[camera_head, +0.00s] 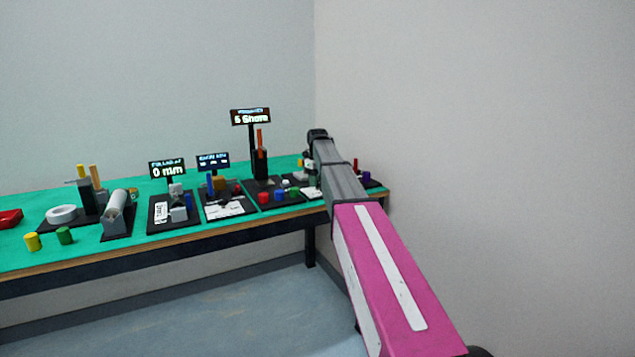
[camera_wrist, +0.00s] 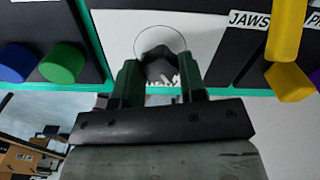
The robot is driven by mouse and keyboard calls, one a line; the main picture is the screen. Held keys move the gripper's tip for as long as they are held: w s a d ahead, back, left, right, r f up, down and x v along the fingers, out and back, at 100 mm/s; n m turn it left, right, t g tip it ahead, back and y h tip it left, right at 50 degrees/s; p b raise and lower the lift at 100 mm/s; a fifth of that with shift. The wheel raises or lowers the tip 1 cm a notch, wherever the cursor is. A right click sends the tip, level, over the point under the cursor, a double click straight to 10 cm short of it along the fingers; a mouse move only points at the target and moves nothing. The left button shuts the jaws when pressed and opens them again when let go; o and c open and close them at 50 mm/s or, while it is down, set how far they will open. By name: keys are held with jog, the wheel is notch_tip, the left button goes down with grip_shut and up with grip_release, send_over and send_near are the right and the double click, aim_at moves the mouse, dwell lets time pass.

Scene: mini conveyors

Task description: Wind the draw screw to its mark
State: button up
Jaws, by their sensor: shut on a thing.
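In the wrist view, my gripper (camera_wrist: 160,78) is shut on a dark faceted knob, apparently the head of the draw screw (camera_wrist: 158,56). One finger is on each side of it. The knob stands in front of a white plate (camera_wrist: 205,30) with a thin dark circle drawn around it. Small white marks show between the fingers, and lettering below is mostly hidden by them. I cannot tell where the screw's mark is. In the head view, my arm hides the gripper and the knob.
In the wrist view, a green knob (camera_wrist: 62,63) and a blue knob (camera_wrist: 16,62) are at left. A yellow lever (camera_wrist: 286,30) stands at right beside a JAWS label (camera_wrist: 248,19). In the head view, the green bench (camera_head: 20,255) holds several devices, and a wall stands close at right.

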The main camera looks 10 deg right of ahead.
dwell(0.4)
jog(key=o, duration=0.9)
jog(key=shift+o, duration=0.2)
notch_tip(320, 180, up, 11)
jog(key=shift+s+f, duration=0.1)
